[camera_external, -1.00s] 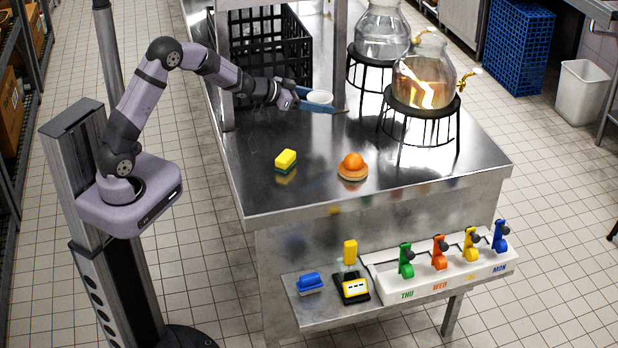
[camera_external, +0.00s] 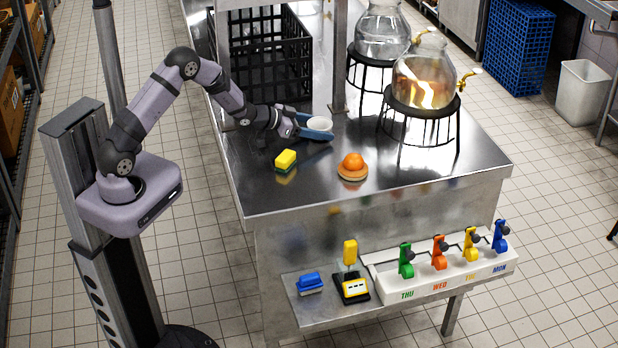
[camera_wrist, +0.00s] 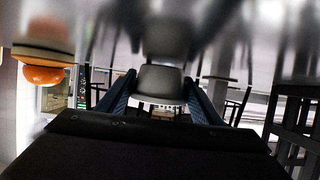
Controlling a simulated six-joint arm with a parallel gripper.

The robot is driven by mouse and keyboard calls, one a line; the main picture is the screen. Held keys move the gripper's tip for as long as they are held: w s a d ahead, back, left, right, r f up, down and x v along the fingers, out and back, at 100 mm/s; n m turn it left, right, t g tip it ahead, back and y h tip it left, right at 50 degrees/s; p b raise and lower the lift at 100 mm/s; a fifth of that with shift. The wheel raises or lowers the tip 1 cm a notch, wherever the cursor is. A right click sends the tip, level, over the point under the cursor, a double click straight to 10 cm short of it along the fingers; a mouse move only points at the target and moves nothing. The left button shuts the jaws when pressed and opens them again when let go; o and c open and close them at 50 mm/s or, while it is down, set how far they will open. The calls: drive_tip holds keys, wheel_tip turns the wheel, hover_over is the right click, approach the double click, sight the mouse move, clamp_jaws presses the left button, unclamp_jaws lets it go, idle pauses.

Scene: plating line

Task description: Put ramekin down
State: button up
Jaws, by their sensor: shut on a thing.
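The ramekin (camera_external: 316,123) is a small white cup, held between the blue fingers of my gripper (camera_external: 318,130). In the external view it is low over the steel counter (camera_external: 245,190), left of the front dispenser stand. I cannot tell if its base touches the counter. The wrist view appears upside down. There the ramekin (camera_wrist: 160,84) is pale grey between the two blue fingers, and its rim sits very near the shiny counter surface or its reflection. My gripper (camera_wrist: 158,92) is shut on it.
A black crate (camera_external: 262,60) stands behind my gripper. Glass dispensers on black stands (camera_external: 422,110) are to the right. A steel post (camera_external: 338,60) rises behind the ramekin.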

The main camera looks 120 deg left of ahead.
drive_tip(key=shift+f, duration=0.25)
drive_tip(key=o, duration=1.2)
drive_tip(key=shift+r, duration=0.1)
drive_tip(key=shift+s, duration=0.1)
drive_tip(key=b+v, duration=0.1)
drive_tip(key=v, duration=1.1)
drive_tip(key=shift+b, duration=0.35)
